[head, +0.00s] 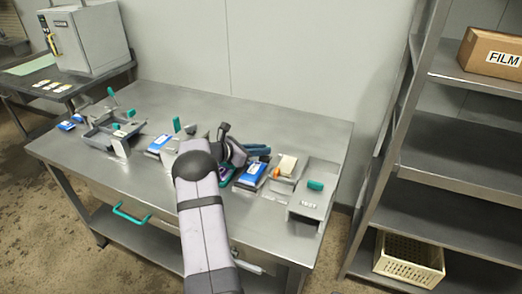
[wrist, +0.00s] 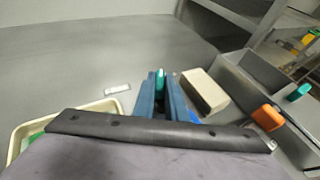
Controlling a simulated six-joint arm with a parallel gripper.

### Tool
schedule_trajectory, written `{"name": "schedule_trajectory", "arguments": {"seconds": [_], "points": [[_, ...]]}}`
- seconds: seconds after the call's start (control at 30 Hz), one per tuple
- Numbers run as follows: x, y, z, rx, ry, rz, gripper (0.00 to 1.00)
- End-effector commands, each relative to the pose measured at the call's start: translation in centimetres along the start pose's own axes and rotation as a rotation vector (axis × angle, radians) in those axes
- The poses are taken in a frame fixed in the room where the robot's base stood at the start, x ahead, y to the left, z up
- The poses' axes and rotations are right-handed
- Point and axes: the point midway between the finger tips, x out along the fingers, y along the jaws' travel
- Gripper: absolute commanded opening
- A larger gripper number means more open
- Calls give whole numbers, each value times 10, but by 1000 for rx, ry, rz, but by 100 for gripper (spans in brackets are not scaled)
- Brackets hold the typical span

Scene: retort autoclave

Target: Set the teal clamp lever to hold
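My gripper (head: 258,149) is over the middle of the table in the head view, its blue fingers pointing right. In the wrist view its two fingers (wrist: 160,82) stand close together, with a narrow teal piece (wrist: 161,76) showing in the gap. I cannot tell whether they touch it. Several teal parts are in the head view: an upright lever (head: 177,125), another upright lever (head: 111,92) at the far left, and a teal knob (head: 315,185) on the labelled grey box at the right. Which one is the clamp lever is not clear. My arm hides part of the table's middle.
A cream block (head: 287,165) and an orange piece (wrist: 267,117) lie right of my gripper, by the grey box (head: 307,208). Blue-topped packs (head: 252,175) and grey fixtures line the table. The table's back right (head: 310,125) is clear. A steel rack (head: 455,160) stands at the right.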

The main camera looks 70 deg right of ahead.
Motion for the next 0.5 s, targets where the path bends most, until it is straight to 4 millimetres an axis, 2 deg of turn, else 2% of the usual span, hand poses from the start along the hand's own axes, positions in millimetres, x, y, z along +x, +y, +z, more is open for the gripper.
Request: {"name": "schedule_trajectory", "arguments": {"seconds": [0.5], "points": [[1, 4, 2, 43, -9, -93, 0]]}}
